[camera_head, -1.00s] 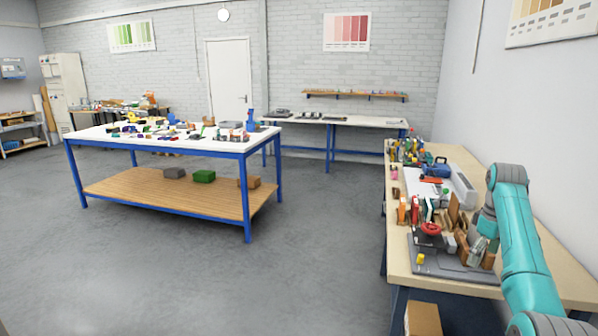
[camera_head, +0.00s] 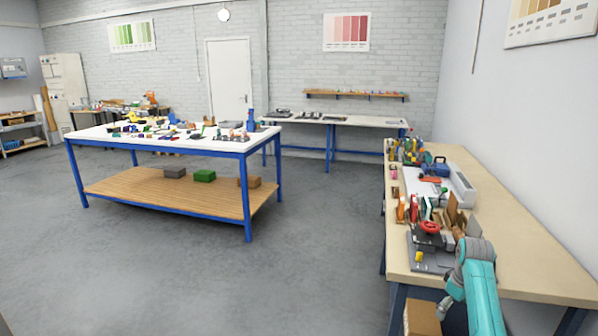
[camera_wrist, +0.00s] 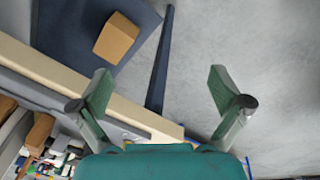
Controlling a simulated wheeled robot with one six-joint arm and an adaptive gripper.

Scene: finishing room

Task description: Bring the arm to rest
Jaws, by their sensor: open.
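My gripper (camera_wrist: 160,92) shows in the wrist view with its two green fingers spread wide and nothing between them. The wrist view looks down past the edge of the wooden workbench (camera_wrist: 70,85) to the grey floor. In the head view my teal arm is folded at the lower right, at the near left edge of the same workbench (camera_head: 530,255).
A cardboard-coloured box (camera_head: 422,318) sits low under the bench; it also shows in the wrist view (camera_wrist: 116,38). A grey mat (camera_head: 425,258) and several tools crowd the bench's left side. A blue-framed table (camera_head: 160,142) stands left. Open floor (camera_head: 310,240) lies between.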

